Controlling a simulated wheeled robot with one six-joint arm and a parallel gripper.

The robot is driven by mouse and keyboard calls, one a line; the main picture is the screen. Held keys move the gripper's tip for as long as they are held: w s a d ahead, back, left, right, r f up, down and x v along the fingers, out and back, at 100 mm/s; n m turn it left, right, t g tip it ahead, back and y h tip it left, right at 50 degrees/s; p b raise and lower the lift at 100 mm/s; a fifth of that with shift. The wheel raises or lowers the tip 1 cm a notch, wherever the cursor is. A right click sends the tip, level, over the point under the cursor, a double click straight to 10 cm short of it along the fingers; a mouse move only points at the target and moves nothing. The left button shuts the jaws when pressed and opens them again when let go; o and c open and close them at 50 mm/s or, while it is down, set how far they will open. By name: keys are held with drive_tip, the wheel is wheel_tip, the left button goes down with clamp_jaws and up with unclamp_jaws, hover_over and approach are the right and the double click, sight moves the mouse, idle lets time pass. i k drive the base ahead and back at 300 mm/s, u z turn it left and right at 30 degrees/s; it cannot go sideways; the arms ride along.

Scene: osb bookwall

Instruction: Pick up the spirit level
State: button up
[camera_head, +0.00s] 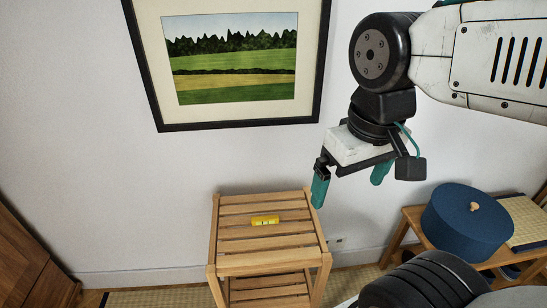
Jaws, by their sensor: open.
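The spirit level (265,221) is small and yellow. It lies flat near the middle of the slatted top of a wooden stand (262,260). My gripper (348,186) hangs up and to the right of the stand in the head view. Its two green-tipped fingers are spread apart with nothing between them. It is clear of the spirit level. Nothing hides the level.
A framed landscape picture (228,55) hangs on the white wall (80,120) behind the stand. A round blue box with a knob (466,222) sits on a low wooden bench (413,218) at the right. A brown wooden cabinet (30,265) stands at the lower left. The stand top around the level is bare.

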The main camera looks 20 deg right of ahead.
sight(264, 220)
drive_tip(key=u, duration=1.5)
drive_tip(key=k, duration=1.15)
drive_tip(key=z, duration=1.5)
drive_tip(key=i, duration=0.5)
drive_tip(key=u, duration=0.05)
